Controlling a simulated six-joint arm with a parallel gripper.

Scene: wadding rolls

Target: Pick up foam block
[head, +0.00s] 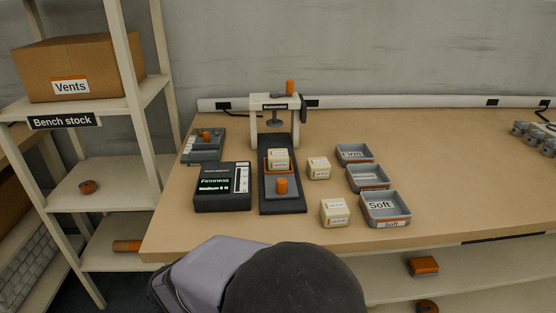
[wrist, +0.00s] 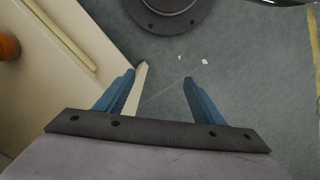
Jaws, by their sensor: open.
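Three small cream foam blocks show in the head view. One foam block (head: 278,155) sits in the orange-edged seat of the dark press tester (head: 275,193). A second foam block (head: 319,171) stands on the bench just right of the tester. A third foam block (head: 335,215) stands nearer the bench's front edge, left of the Soft tray. My gripper (wrist: 160,82) shows in the wrist view with its two blue fingers apart and nothing between them. It points at the grey floor, away from the blocks. No foam block shows in the wrist view.
Grey trays marked Firm (head: 354,161) and Soft (head: 390,222), with another tray (head: 368,187) between them, line the blocks' right side. A black firmness readout (head: 222,200) stands left of the tester. The bench's right (head: 470,190) is mostly clear. A shelf rack (head: 110,190) stands left.

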